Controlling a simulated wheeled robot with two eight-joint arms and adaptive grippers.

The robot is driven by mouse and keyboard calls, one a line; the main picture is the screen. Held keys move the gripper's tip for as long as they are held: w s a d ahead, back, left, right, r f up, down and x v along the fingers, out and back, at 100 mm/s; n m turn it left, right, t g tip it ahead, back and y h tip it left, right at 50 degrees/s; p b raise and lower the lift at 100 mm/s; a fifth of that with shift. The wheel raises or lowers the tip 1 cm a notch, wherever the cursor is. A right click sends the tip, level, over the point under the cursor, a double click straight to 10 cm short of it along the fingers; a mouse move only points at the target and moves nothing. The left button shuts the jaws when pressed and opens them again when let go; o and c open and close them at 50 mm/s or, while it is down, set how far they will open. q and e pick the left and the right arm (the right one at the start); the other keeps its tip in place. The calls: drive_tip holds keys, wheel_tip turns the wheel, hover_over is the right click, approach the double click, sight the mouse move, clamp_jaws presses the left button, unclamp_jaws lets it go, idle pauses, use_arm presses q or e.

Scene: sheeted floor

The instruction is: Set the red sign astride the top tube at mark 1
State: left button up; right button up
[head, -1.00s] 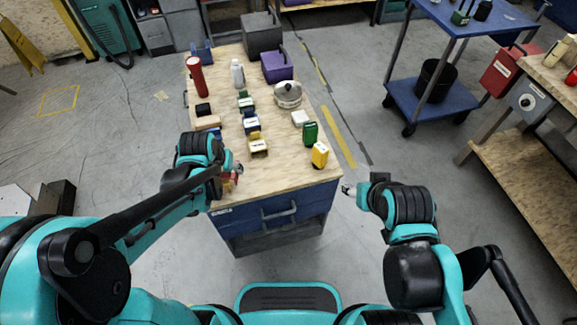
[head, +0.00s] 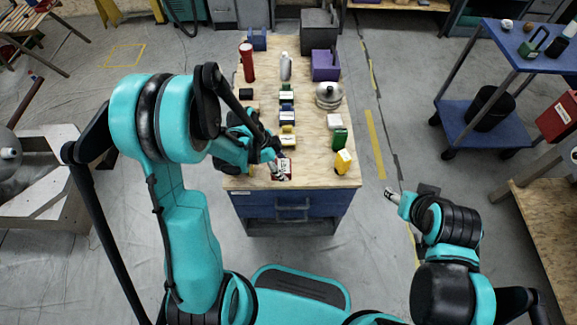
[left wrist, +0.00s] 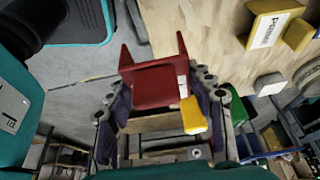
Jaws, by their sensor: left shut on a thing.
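The red sign (left wrist: 155,85) is a red saddle-like piece with two upright sides, seen in the left wrist view between the fingers of my left gripper (left wrist: 160,108). In the head view my left gripper (head: 278,165) is shut on the red sign (head: 285,172) over the near end of the workbench, partly hiding it. I cannot tell from the picture how far above the wood it is. My right gripper (head: 391,195) is off the bench's right side with nothing seen in it; its fingers are too small to read. I cannot make out the top tube or mark 1.
The wooden workbench top (head: 312,172) bears a yellow sign (head: 287,141), a blue one and a green one in a row. A red bottle (head: 247,62), a round silver pot (head: 328,95), a yellow can (head: 343,161) and a green can (head: 339,138) stand around them.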

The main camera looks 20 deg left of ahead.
use_arm(q)
drive_tip(key=b, duration=0.2)
hover_over(293, 169)
drive_tip(key=a, duration=0.2)
drive_tip(key=f, duration=0.4)
drive_tip(key=shift+s+d, duration=0.2)
drive_tip(key=shift+d, duration=0.05)
wheel_tip(293, 169, down, 4)
drive_tip(key=shift+r+b, duration=0.1)
drive_tip(key=shift+b, duration=0.6)
drive_tip(key=shift+r, duration=0.1)
drive_tip(key=shift+f, duration=0.2)
drive_tip(key=o, duration=1.2)
drive_tip(key=shift+r, duration=0.1)
